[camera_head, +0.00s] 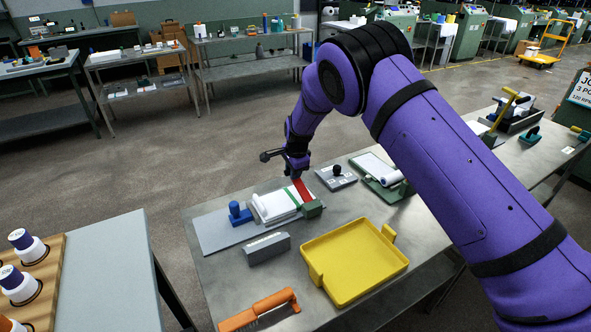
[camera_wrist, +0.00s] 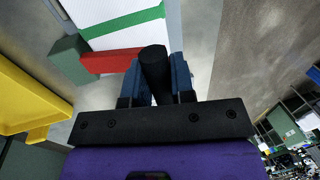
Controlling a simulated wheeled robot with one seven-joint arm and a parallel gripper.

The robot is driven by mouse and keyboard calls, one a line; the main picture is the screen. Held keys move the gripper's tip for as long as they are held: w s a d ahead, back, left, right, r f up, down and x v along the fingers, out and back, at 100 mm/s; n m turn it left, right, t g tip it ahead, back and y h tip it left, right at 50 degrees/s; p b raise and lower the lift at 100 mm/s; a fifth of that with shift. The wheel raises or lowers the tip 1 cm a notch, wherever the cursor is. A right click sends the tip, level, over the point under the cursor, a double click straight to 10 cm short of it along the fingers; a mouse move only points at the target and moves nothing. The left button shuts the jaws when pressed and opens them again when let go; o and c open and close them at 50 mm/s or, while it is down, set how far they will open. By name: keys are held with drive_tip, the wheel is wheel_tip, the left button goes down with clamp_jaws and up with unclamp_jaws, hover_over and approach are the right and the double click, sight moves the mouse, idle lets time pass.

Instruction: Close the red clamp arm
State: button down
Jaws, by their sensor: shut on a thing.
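The red clamp arm (camera_head: 303,190) runs from a dark green block (camera_head: 312,209) along the right end of a white stack (camera_head: 274,204) with a green stripe. In the wrist view the red arm (camera_wrist: 108,62) reaches from the green block (camera_wrist: 72,60) to a black cylindrical knob (camera_wrist: 153,72). My gripper (camera_head: 297,175) is above the arm's far end. In the wrist view its blue fingers (camera_wrist: 155,66) are shut on the black knob, one on each side. The fingers partly hide where knob and red arm meet. I cannot tell how high the arm is tilted.
A blue stamp-like piece (camera_head: 239,213) stands left of the stack. A grey block (camera_head: 266,248), a yellow tray (camera_head: 355,262) and an orange brush (camera_head: 260,311) lie nearer. A dark plate with a knob (camera_head: 337,177) sits close on the right.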

drive_tip(key=shift+w+a+f, duration=0.15)
drive_tip(key=shift+w+f, duration=0.1)
drive_tip(key=shift+f, duration=0.3)
drive_tip(key=shift+w+a+f, duration=0.1)
drive_tip(key=shift+w+f, duration=0.15)
drive_tip(key=shift+f, duration=0.3)
drive_tip(key=c, duration=1)
unclamp_jaws()
drive_tip(key=shift+r, duration=0.1)
drive_tip(key=v, duration=1)
drive_tip(key=shift+r, duration=0.25)
